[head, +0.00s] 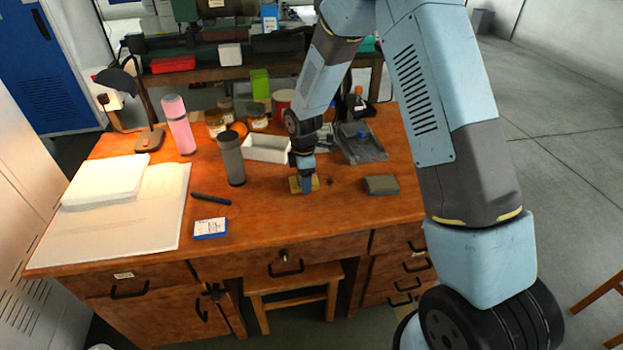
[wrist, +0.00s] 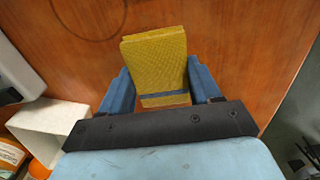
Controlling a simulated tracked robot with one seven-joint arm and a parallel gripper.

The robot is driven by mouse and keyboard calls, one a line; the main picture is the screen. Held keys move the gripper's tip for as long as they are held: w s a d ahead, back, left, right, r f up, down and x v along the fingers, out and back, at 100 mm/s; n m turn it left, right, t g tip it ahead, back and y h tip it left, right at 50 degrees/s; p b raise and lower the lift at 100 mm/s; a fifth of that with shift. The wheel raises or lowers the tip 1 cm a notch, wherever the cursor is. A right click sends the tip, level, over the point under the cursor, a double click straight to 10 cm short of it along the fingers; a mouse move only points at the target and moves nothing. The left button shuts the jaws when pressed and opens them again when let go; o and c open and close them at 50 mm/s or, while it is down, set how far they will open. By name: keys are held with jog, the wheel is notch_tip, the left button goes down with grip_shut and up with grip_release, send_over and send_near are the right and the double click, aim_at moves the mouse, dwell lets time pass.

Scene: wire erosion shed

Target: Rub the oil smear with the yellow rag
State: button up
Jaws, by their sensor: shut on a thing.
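My gripper (head: 306,184) is shut on the yellow rag (wrist: 160,62), a thick folded pad. In the wrist view the pad sits between the two blue fingers and sticks out past them. In the head view the yellow rag (head: 294,185) is low at the desk top, partly hidden by the fingers; I cannot tell whether it touches the wood. A small dark mark (head: 330,182) lies on the wood just right of the rag. It may be the oil smear, but it is too small to be sure.
The wooden desk (head: 270,215) holds a grey tumbler (head: 231,160) and white tray (head: 268,148) left of my gripper. A grey-green block (head: 381,185) lies to the right, a dark grey tray (head: 362,150) behind. A blue-white box (head: 210,228) and black pen-like object (head: 211,199) lie front left.

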notch_tip(320, 180, up, 3)
jog(key=shift+f, duration=0.1)
jog(key=shift+w+d+r, duration=0.1)
jog(key=shift+d+r, duration=0.05)
jog(key=shift+r, duration=2.5)
